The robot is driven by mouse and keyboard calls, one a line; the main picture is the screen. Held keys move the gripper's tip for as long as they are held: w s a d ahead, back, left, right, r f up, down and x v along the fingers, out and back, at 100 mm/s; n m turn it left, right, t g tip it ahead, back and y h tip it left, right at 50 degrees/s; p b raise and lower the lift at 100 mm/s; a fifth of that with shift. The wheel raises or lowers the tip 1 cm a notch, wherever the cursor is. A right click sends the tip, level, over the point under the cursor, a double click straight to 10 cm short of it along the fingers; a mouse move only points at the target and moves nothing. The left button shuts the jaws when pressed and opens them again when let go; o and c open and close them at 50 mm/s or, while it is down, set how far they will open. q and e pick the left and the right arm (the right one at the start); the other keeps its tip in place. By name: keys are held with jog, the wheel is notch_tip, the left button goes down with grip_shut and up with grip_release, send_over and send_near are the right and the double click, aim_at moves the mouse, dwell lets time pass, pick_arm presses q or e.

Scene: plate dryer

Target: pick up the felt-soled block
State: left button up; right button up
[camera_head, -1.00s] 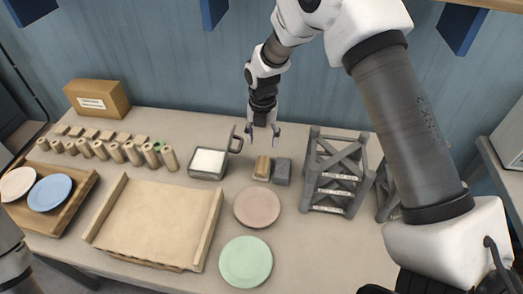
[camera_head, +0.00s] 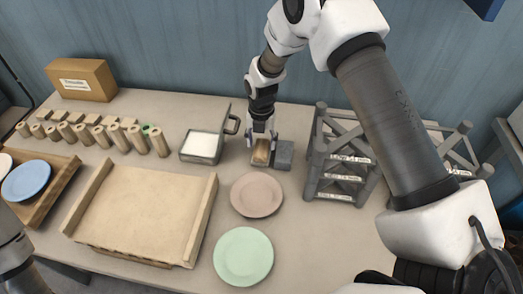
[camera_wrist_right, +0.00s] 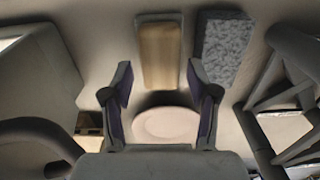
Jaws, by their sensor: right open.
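The felt-soled block appears to be the wooden-topped block (camera_head: 261,154) with a grey lower edge, lying on the table left of a grey speckled block (camera_head: 284,156). In the right wrist view, the wooden-topped block (camera_wrist_right: 160,55) lies just beyond the fingertips, roughly between their lines, and the grey block (camera_wrist_right: 224,48) is right of it. My right gripper (camera_head: 262,138) is open and empty at the block's far end. The wrist view also shows the right gripper (camera_wrist_right: 160,84) with its fingers apart. My left gripper is out of view; only part of that arm shows at lower left.
A lidded metal box (camera_head: 201,147) stands left of the block. A grey rack (camera_head: 335,190) stands to the right. A pink plate (camera_head: 257,195) and a green plate (camera_head: 243,256) lie nearer. A wooden tray (camera_head: 140,220) and several wooden rollers are further left.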

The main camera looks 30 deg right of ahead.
aim_at(261, 147)
notch_tip(261, 147, down, 3)
jog(key=shift+r, duration=0.1)
jog(key=shift+w+f, duration=0.1)
jog(key=shift+f, duration=0.25)
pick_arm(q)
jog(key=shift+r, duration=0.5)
pick_arm(e)
jog(key=shift+r, duration=0.1)
jog(key=c, duration=0.9)
jog(key=shift+c, duration=0.2)
notch_tip(261, 147, up, 9)
jog(key=shift+r+b, duration=0.15)
jog(key=shift+b, duration=0.75)
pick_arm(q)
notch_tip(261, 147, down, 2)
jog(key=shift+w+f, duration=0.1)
pick_arm(e)
jog(key=shift+r, duration=0.35)
